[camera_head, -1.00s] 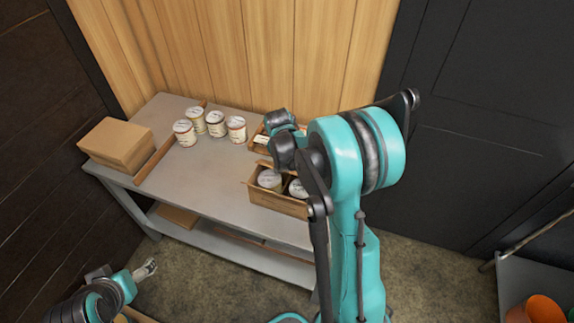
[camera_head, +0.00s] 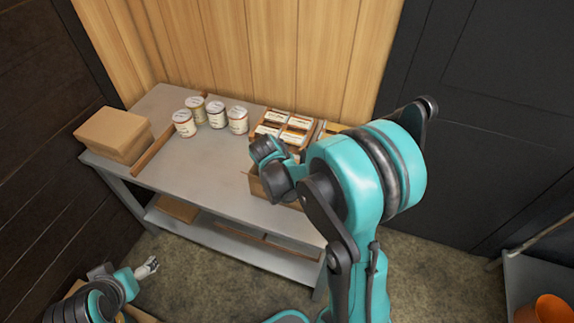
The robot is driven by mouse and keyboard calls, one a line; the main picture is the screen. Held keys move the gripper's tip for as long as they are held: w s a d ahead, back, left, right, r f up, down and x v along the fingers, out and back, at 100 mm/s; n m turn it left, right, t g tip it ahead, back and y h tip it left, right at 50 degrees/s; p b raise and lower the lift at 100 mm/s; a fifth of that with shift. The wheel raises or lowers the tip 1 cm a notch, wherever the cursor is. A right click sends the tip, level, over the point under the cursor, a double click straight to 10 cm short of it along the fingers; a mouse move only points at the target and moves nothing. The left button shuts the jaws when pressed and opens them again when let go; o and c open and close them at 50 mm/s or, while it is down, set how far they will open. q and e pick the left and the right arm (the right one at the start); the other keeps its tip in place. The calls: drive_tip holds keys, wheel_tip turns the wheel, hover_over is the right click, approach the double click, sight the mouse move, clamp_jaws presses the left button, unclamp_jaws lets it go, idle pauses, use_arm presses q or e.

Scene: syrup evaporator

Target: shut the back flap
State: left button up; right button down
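A brown carton (camera_head: 256,187) stands near the front edge of the grey table, to the right of its middle. My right arm covers most of it; only its left end and a strip of its front show. Its back flap and its contents are hidden behind the arm, so I cannot tell how the flap stands. My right gripper is hidden behind its own wrist links, which are over the carton. My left gripper (camera_head: 148,267) is low at the left, in front of the table and far from the carton. It is too small to tell whether its fingers are apart.
Several labelled tins (camera_head: 216,114) stand toward the table's back. A wooden tray (camera_head: 259,124) of labelled packets is behind the carton. A closed cardboard box (camera_head: 113,134) and a wooden strip (camera_head: 155,152) are at the left. The grey table (camera_head: 208,180) is bare at front centre.

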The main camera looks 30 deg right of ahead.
drive_tip(key=shift+s+a+f, duration=0.1)
drive_tip(key=shift+a+f, duration=0.05)
drive_tip(key=shift+f, duration=0.15)
drive_tip(key=shift+r, duration=0.15)
idle(0.5)
